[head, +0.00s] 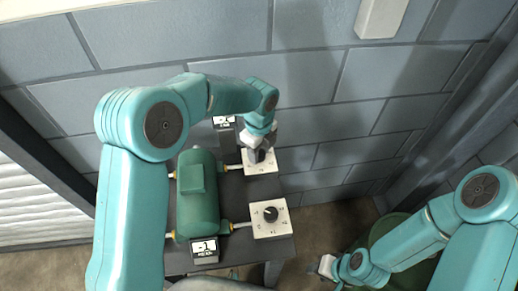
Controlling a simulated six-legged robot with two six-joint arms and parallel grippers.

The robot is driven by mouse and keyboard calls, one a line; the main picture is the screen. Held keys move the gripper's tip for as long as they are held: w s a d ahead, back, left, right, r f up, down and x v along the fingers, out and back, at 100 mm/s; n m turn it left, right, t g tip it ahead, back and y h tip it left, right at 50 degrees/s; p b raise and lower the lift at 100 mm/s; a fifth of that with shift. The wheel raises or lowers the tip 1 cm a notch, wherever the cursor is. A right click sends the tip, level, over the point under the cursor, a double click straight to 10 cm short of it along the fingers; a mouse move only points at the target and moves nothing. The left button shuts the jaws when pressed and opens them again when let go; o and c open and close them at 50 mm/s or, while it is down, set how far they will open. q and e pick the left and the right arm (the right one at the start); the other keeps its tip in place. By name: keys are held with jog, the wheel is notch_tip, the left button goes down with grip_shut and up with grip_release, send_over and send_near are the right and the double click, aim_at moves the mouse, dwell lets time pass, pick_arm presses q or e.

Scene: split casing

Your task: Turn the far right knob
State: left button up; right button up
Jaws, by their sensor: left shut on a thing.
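The far right knob sits on a white dial plate (262,168) at the far right of the dark table; the knob itself is mostly hidden under my gripper. My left gripper (257,155) reaches down over this plate and is shut on the knob. The near right knob (270,214) is black and stands in the middle of its own white dial plate (271,231), with nothing touching it. My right gripper (328,267) is low at the right, away from the table; its fingers are too small to read.
A green motor-like casing (197,205) lies along the table, left of the dials, with pipes at its sides. A green round bin (385,232) stands on the floor at right. A block wall is behind.

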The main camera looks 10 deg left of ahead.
pick_arm(q)
jog(key=shift+w+r, duration=0.15)
dwell(0.3)
jog(key=o, duration=1.1)
notch_tip(320, 180, up, 16)
jog(key=shift+r+b, duration=0.15)
jog(key=shift+b, duration=0.15)
jog(key=shift+s, duration=0.25)
